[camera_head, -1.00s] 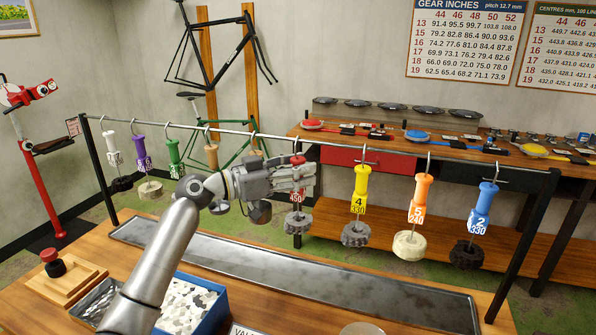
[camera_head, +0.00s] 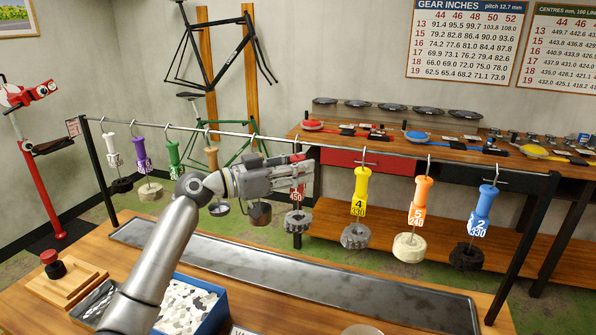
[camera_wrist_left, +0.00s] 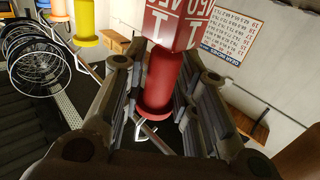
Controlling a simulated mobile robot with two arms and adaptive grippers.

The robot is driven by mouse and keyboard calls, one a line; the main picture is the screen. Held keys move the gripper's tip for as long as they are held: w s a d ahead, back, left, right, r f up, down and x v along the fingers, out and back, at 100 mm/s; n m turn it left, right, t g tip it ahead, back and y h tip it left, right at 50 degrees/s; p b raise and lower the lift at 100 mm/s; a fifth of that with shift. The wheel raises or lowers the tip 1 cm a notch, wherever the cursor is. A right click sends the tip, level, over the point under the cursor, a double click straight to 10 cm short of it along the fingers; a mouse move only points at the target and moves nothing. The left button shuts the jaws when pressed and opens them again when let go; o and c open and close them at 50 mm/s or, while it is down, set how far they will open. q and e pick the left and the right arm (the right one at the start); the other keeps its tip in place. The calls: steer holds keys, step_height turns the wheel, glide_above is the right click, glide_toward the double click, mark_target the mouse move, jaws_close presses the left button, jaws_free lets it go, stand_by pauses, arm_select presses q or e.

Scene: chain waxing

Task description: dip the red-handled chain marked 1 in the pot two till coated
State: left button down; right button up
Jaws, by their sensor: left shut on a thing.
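The red-handled chain (camera_head: 298,221) hangs below the rail, its coiled grey chain under the handle. I cannot make out a pot marked two. My right gripper is not in view.
Other chains hang along the rail (camera_head: 400,155): yellow 4 (camera_head: 360,187), orange 5 (camera_head: 420,195) and blue 2 (camera_head: 482,212) to the right; white, purple, green and tan handles to the left. A long metal tray (camera_head: 330,282) lies below. A blue box (camera_head: 214,318) sits in front.

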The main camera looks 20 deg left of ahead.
arm_select(q)
step_height(320, 180, up, 2)
steer(key=shift+s+r+p, duration=0.1)
steer(key=shift+r+p, duration=0.05)
steer(key=shift+p, duration=0.2)
steer(key=shift+s, duration=0.45)
steer(key=s, duration=0.3)
steer(key=shift+s+b, duration=0.3)
steer(key=shift+b, duration=0.1)
